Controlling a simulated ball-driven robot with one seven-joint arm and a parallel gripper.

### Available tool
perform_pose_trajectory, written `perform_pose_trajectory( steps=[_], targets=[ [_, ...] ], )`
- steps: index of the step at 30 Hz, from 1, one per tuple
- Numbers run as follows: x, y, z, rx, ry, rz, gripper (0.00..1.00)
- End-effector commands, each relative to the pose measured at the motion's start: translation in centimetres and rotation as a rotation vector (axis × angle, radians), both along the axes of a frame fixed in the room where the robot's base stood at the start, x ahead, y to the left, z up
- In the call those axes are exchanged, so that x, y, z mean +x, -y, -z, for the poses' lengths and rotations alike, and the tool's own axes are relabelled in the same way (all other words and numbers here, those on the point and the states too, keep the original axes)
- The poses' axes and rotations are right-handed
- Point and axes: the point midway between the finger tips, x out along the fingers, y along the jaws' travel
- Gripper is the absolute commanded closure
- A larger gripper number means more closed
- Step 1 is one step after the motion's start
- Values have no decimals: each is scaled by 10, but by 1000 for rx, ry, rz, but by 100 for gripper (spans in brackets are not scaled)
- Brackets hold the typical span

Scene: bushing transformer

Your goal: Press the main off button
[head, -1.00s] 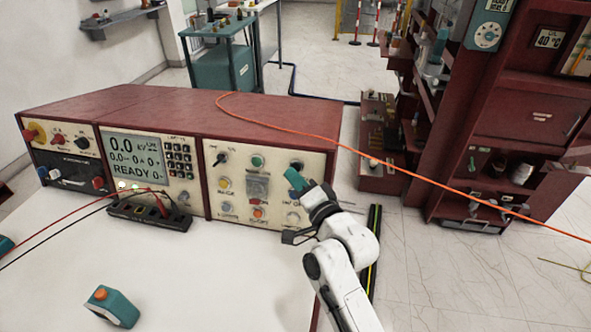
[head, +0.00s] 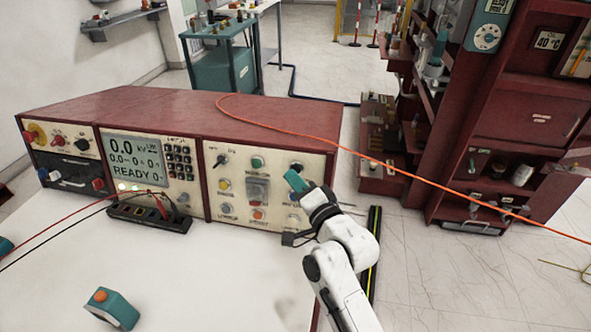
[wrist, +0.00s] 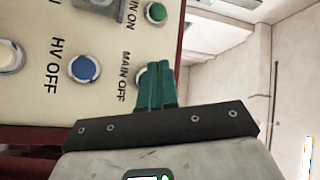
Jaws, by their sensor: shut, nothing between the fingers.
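The main off button (wrist: 140,76) shows only as a pale edge beside the MAIN OFF label in the wrist view. The teal fingers of my gripper (wrist: 156,72) cover most of it, and its color is hidden. My gripper is shut and empty, with its fingertips at or just in front of this button; I cannot tell if they touch it. In the head view my gripper (head: 294,179) is at the right part of the cream control panel (head: 240,174), and the button cannot be made out behind it.
In the wrist view, a blue HV OFF button (wrist: 85,68) and a green button (wrist: 155,13) lie close to my fingers. An orange cable (head: 400,174) crosses the red console top (head: 180,108). A teal box with an orange button (head: 113,309) sits on the white desk.

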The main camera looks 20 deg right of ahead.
Motion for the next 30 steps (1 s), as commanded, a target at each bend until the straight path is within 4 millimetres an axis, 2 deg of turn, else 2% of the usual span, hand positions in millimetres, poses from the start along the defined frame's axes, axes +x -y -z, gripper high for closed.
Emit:
perform_pose_trajectory(
  steps=[22,30],
  targets=[
    [0,0,0,0,0,0,100],
    [6,4,2,1,1,0,100]
  ],
)
